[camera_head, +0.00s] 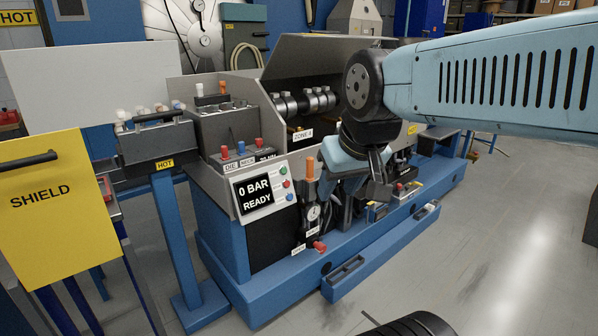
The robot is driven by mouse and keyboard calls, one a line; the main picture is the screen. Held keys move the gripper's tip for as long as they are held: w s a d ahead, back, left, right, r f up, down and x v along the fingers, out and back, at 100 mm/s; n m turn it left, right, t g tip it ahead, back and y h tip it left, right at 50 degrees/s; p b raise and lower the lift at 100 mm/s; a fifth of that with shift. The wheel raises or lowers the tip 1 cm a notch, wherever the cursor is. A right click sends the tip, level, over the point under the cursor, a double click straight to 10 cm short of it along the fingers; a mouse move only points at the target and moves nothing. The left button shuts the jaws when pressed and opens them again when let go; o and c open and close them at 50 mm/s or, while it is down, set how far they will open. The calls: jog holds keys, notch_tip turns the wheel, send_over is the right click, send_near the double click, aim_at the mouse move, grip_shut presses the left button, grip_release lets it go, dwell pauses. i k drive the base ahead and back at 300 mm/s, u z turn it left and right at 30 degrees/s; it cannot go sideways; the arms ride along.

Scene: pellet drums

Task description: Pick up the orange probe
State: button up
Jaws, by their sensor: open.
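An upright orange cylinder, which looks like the orange probe (309,168), stands near the front of the blue machine, just right of the display panel. A dark lower part shows beneath it, above a round gauge. My gripper (352,190) is open, at the end of the arm coming from the right. It is just right of the orange probe and seems apart from it; the depth between them is hard to tell. A smaller orange-topped piece (222,88) stands on the upper grey block farther back left.
The display panel (263,190) reads "0 BAR READY". Red knobs (241,147) stand above it. A yellow SHIELD panel (45,200) is at the left. A blue base ledge (290,270) runs along the machine's front. The grey floor (490,240) at right is mostly clear.

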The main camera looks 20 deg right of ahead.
aim_at(309, 171)
jog(key=u, duration=0.1)
jog(key=i, duration=1)
jog(key=z, duration=0.1)
